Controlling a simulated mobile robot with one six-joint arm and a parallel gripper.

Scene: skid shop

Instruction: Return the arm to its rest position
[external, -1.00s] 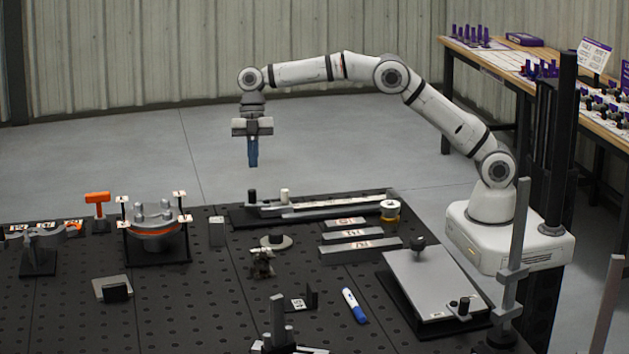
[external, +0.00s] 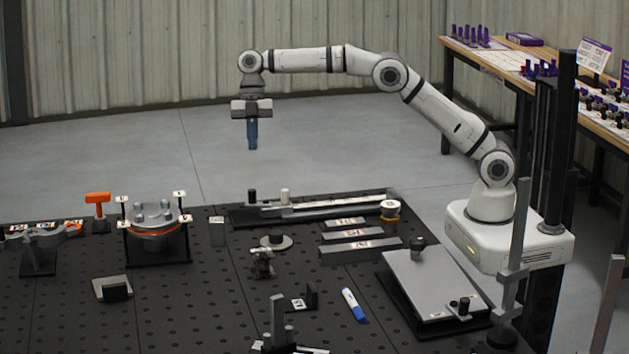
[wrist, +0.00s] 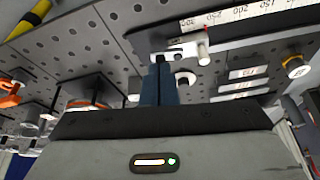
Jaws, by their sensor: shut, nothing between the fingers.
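My gripper (external: 252,135) hangs at the end of my raised arm, pointing down, well above the black perforated table (external: 215,300) and towards its far side in the external view. Its blue fingers are together with nothing between them. In the wrist view the closed fingers (wrist: 160,82) show in the middle, with the table's holes and fixtures beyond them. My arm reaches left from its white base, with the forearm about level.
Below stand a ruler rail (external: 325,207), a round flanged fixture (external: 155,225), an orange-handled tool (external: 98,200), grey bars (external: 350,233), a grey plate (external: 435,285) and a blue-white marker (external: 354,305). A workbench (external: 500,70) stands behind at right. The air around the gripper is clear.

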